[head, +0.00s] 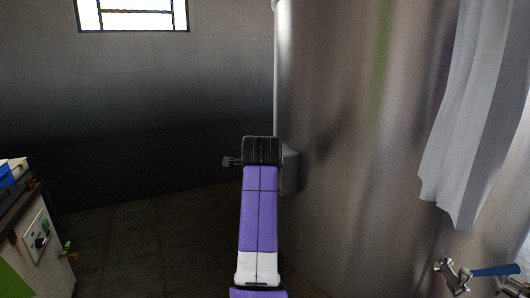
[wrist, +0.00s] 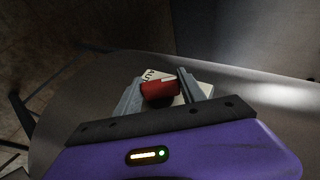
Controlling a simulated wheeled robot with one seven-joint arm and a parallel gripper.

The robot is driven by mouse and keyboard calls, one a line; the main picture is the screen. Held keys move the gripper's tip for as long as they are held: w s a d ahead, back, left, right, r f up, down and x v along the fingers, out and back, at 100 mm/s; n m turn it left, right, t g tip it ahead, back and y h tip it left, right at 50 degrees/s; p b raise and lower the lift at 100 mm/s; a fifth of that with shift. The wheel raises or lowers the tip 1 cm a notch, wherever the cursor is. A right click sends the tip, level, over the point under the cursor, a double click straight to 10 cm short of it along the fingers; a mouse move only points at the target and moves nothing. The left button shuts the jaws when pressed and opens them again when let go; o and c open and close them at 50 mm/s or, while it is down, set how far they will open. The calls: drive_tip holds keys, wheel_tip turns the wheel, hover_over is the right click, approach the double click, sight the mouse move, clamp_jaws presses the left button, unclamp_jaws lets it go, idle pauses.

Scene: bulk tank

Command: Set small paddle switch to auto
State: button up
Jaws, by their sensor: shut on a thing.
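In the wrist view, a red paddle (wrist: 160,89) stands out from a pale switch plate (wrist: 152,74) with dark lettering, only partly readable. It appears to be the small paddle switch. My gripper (wrist: 162,77) has its two grey fingers on either side of the paddle and is shut on it. The setting of the switch cannot be read. In the head view, a grey box (head: 291,171) sits on the side of the steel tank (head: 340,110). My purple arm reaches up to it and hides the fingers and the switch.
A white cloth (head: 465,120) hangs down the tank at the right. A blue-handled valve (head: 494,271) juts out at lower right. A worn cabinet (head: 42,235) with knobs stands at the left edge. The floor (head: 150,240) between the cabinet and my arm is clear.

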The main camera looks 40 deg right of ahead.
drive_tip(key=g+p, duration=0.1)
drive_tip(key=p, duration=0.2)
drive_tip(key=g+y+p, duration=0.1)
drive_tip(key=p, duration=0.2)
drive_tip(key=n+g+p, duration=0.1)
drive_tip(key=g+p, duration=0.1)
drive_tip(key=p, duration=0.1)
drive_tip(key=shift+r+y, duration=0.35)
drive_tip(key=shift+y, duration=0.05)
drive_tip(key=shift+f+g+y+p, duration=0.25)
drive_tip(key=shift+g+y+p, duration=0.15)
drive_tip(key=shift+g+p, duration=0.7)
drive_tip(key=shift+f+n+g+p, duration=0.25)
drive_tip(key=shift+n+g+p, duration=0.15)
drive_tip(key=shift+g, duration=0.4)
drive_tip(key=shift+a+f+g+y, duration=0.1)
drive_tip(key=shift+f+g+y, duration=0.05)
drive_tip(key=shift+g+y, duration=0.25)
drive_tip(key=o, duration=1.4)
drive_tip(key=shift+w, duration=0.1)
drive_tip(key=shift+c, duration=0.2)
drive_tip(key=v, duration=0.8)
drive_tip(key=shift+b, duration=0.45)
